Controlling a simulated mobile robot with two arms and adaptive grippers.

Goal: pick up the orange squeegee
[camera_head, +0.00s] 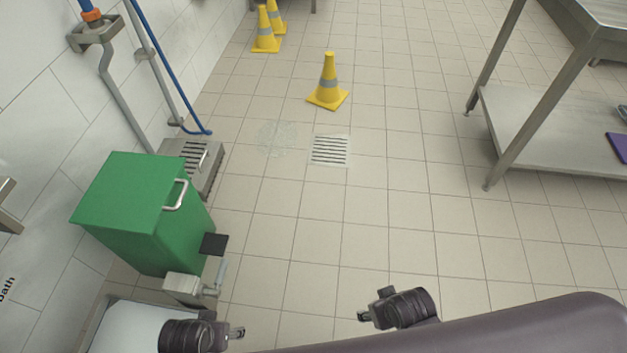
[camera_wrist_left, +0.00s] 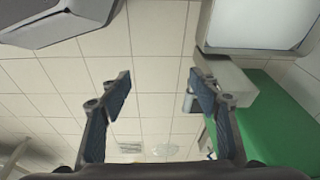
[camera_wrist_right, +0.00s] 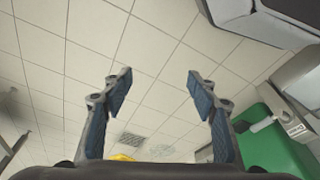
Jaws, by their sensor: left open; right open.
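No whole squeegee can be made out in any view.
A green pedal bin (camera_head: 150,215) stands by the left wall, with a blue hose-like line (camera_head: 165,75) behind it. Yellow cones (camera_head: 328,85) stand near a floor drain (camera_head: 330,150) and wet patch (camera_head: 277,137). A metal table (camera_head: 545,130) stands right. The middle floor is clear.

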